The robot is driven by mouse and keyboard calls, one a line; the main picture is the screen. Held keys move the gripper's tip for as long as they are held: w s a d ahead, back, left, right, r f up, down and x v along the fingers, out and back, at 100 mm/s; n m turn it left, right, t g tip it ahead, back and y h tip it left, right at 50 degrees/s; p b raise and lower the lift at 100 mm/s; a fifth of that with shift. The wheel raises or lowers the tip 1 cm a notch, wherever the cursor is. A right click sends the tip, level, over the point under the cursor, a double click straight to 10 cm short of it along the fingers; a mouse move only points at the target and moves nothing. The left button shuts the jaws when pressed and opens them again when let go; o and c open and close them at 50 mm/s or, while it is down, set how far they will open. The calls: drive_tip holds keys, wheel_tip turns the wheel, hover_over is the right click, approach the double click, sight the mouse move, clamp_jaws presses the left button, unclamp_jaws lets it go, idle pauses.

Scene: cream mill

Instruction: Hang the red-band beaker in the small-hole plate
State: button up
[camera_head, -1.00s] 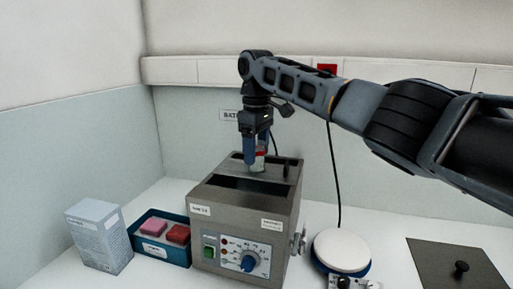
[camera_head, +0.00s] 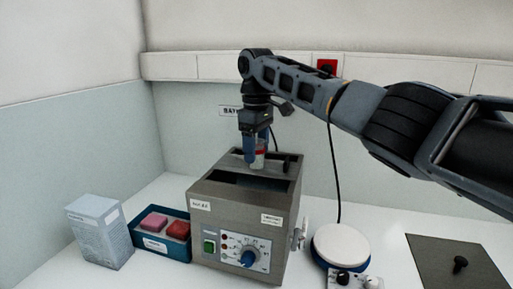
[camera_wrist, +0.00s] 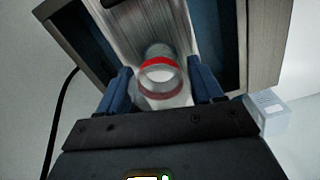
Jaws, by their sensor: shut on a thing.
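The red-band beaker (camera_head: 260,155) is a clear vessel with a red ring. My gripper (camera_head: 254,160) is shut on it and holds it upright over the open top of the grey bath (camera_head: 203,222). In the wrist view the beaker (camera_wrist: 160,76) sits between the two blue fingers of my gripper (camera_wrist: 161,90). Below it in that view is a brushed metal plate (camera_wrist: 150,22) across the bath opening. The beaker covers the plate's middle, so I cannot tell whether its lower end is in a hole. No plate hole shows clearly.
A blue bin (camera_head: 155,250) with a pink and a red block and a pale box (camera_head: 98,231) stand left of the bath. A round white-topped device (camera_head: 341,248) and a dark lid with a knob (camera_head: 440,262) are at the right. A dark knob (camera_head: 287,165) rises at the bath's back right.

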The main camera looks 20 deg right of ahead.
drive_tip(key=shift+f, duration=0.65)
drive_tip(key=shift+f, duration=0.25)
drive_tip(key=shift+f, duration=0.3)
idle(0.4)
